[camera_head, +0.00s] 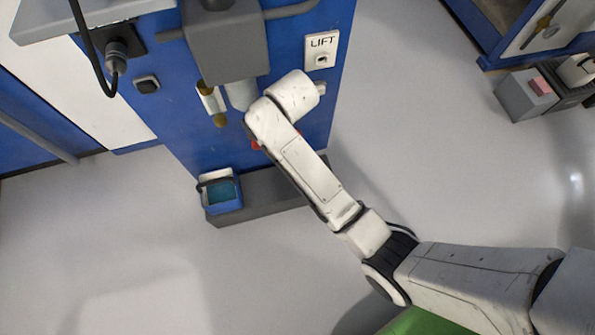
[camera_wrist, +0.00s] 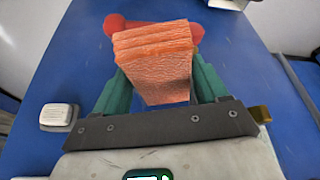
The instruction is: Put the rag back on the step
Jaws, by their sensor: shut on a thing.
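In the wrist view, my gripper (camera_wrist: 157,78) has its green fingers shut on the rag (camera_wrist: 153,60), an orange-pink folded block with a ribbed top edge. The rag stands out beyond the fingertips, in front of a blue panel. In the head view, my arm's far end is at the front of the blue machine, and the gripper and rag are hidden there. The step (camera_head: 262,198) appears to be the low dark grey ledge at the foot of that machine. My arm covers part of it.
A red rounded bar (camera_wrist: 118,24) lies just behind the rag. A blue bin (camera_head: 221,193) with teal contents stands at the ledge's left end. A LIFT switch plate (camera_head: 321,50) is on the machine. A grey box with a pink block (camera_head: 540,85) stands far right. Floor left is clear.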

